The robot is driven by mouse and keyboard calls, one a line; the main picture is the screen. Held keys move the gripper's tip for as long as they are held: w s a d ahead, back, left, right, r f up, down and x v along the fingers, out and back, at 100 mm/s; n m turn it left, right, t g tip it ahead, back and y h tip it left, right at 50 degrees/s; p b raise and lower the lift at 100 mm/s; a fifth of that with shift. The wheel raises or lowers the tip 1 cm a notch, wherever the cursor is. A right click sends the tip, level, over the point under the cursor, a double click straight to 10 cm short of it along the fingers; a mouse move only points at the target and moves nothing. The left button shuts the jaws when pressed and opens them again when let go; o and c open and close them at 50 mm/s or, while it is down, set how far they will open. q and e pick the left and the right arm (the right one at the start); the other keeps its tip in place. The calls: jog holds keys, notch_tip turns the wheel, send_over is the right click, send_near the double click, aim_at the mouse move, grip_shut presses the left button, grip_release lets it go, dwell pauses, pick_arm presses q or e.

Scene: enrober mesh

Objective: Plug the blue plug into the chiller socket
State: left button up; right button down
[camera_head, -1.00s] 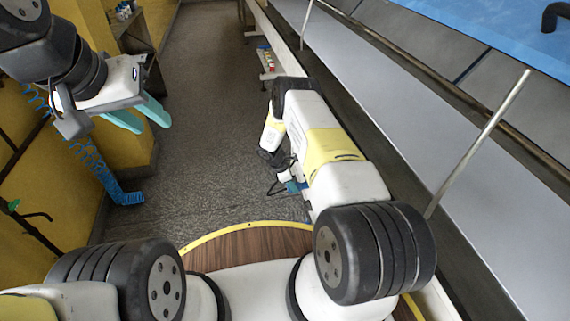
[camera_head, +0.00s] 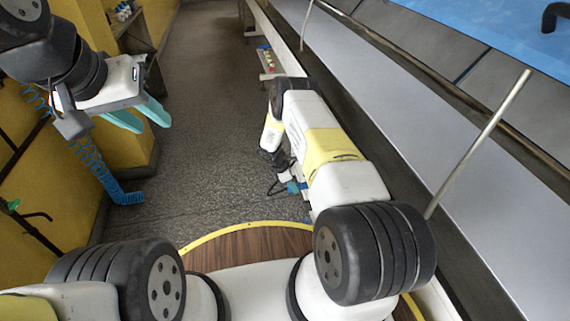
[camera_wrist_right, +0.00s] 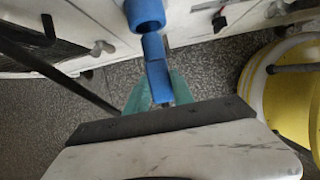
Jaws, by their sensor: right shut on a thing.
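The blue plug (camera_wrist_right: 154,47) is in the right wrist view, held between the teal fingers of my right gripper (camera_wrist_right: 158,84), which is shut on it. A round blue socket (camera_wrist_right: 146,13) with a dark opening sits on a white panel just beyond the plug. The plug's front end is close to the socket rim and roughly in line with it; I cannot tell whether they touch. In the head view my right gripper is mostly hidden by my own arm. My left gripper (camera_head: 140,113) is open and empty at the upper left, its two teal fingers apart.
A long conveyor-like machine (camera_head: 440,140) with a metal rail runs along the right. A yellow wall with a coiled blue hose (camera_head: 97,170) stands at left. The grey floor (camera_head: 205,130) between is clear. A yellow-and-white round body (camera_wrist_right: 285,85) is right of my right gripper.

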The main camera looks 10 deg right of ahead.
aim_at(304, 183)
jog(key=shift+w+d, duration=0.1)
jog(key=shift+d, duration=2.25)
jog(key=shift+a, duration=0.15)
jog(key=shift+a, duration=1.85)
jog(key=shift+d, duration=1.95)
jog(key=c, duration=1)
grip_release()
jog(key=v, duration=0.7)
jog(key=shift+a+r, duration=0.15)
jog(key=shift+r, duration=0.25)
